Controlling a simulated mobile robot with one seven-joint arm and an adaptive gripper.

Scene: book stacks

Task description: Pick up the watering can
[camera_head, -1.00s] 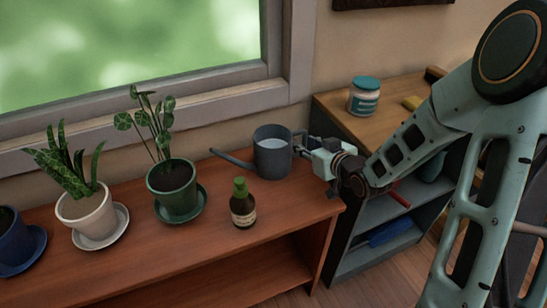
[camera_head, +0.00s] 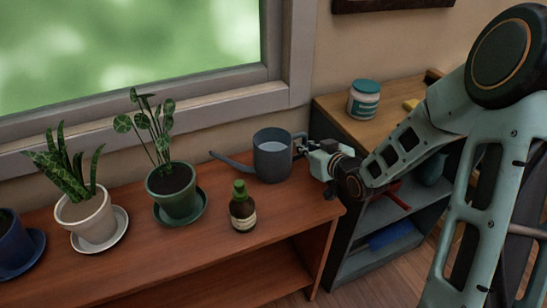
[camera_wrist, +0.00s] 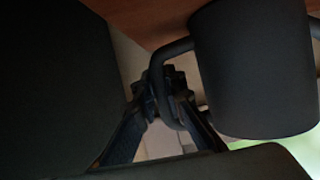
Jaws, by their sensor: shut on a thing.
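The watering can (camera_head: 271,158) is dark grey, with its spout pointing left and its handle on the right. In the head view it is upright at the right end of the reddish wooden shelf, with a pale surface inside; whether its base touches the wood is hard to tell. My gripper (camera_head: 303,147) reaches in from the right and is shut on the can's handle. In the wrist view the can's body (camera_wrist: 253,65) fills the right side. There the fingers of my gripper (camera_wrist: 165,92) close around the handle bar.
A green-potted plant (camera_head: 172,192) and a white-potted plant (camera_head: 86,216) are to the left. A jar (camera_head: 363,100) stands on the lighter cabinet behind my arm. The window frame is behind the shelf.

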